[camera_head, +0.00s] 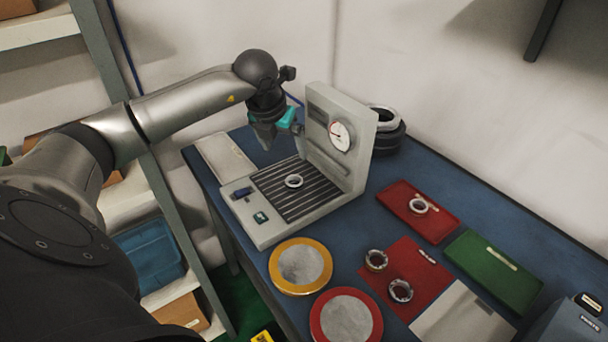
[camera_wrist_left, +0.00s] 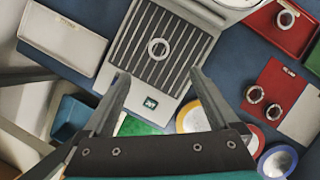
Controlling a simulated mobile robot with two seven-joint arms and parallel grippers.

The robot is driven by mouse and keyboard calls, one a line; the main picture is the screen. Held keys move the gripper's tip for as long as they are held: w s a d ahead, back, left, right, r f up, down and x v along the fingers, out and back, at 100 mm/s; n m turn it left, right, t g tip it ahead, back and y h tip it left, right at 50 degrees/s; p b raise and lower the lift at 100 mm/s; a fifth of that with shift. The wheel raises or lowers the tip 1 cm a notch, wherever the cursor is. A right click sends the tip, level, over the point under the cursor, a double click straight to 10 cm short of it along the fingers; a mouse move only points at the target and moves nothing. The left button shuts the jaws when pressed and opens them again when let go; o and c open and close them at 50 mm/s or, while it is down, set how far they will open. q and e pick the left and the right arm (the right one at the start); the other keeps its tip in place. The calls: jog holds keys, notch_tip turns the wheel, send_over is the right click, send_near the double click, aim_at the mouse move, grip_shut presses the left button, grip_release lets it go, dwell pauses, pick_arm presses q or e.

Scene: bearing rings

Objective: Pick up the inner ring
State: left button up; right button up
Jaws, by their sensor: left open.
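A small silver ring (camera_head: 294,181) lies flat on the black slatted plate of the grey gauge device (camera_head: 262,238). It also shows in the left wrist view (camera_wrist_left: 158,48), beyond the fingertips. I take it to be the inner ring, though other rings lie on the table. My left gripper (camera_head: 282,137) is above the back left part of the device, apart from the ring. In the left wrist view its two fingers (camera_wrist_left: 160,82) are spread with nothing between them. My right gripper is not in view.
A ring (camera_head: 420,205) lies in the red tray (camera_head: 440,228). Two rings (camera_head: 376,260) (camera_head: 400,291) stand on a red mat (camera_head: 434,272). The device's upright gauge housing (camera_head: 362,150) rises right of the gripper. Yellow-rimmed (camera_head: 283,283) and red-rimmed (camera_head: 318,326) discs lie in front.

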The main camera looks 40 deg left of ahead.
pick_arm(q)
jog(key=b, duration=0.1)
send_near(295, 183)
jog(key=shift+d+f, duration=0.1)
jog(key=shift+f, duration=0.05)
jog(key=shift+w+f, duration=0.35)
jog(key=shift+f, duration=0.25)
jog(key=shift+b+x, duration=0.75)
jog(key=shift+x, duration=1.6)
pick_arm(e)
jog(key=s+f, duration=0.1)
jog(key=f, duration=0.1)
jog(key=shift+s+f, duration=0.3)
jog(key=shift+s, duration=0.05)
pick_arm(q)
grip_shut()
jog(key=shift+a+r, duration=0.1)
jog(key=shift+a, duration=0.1)
notch_tip(295, 183, up, 20)
jog(key=p, duration=0.3)
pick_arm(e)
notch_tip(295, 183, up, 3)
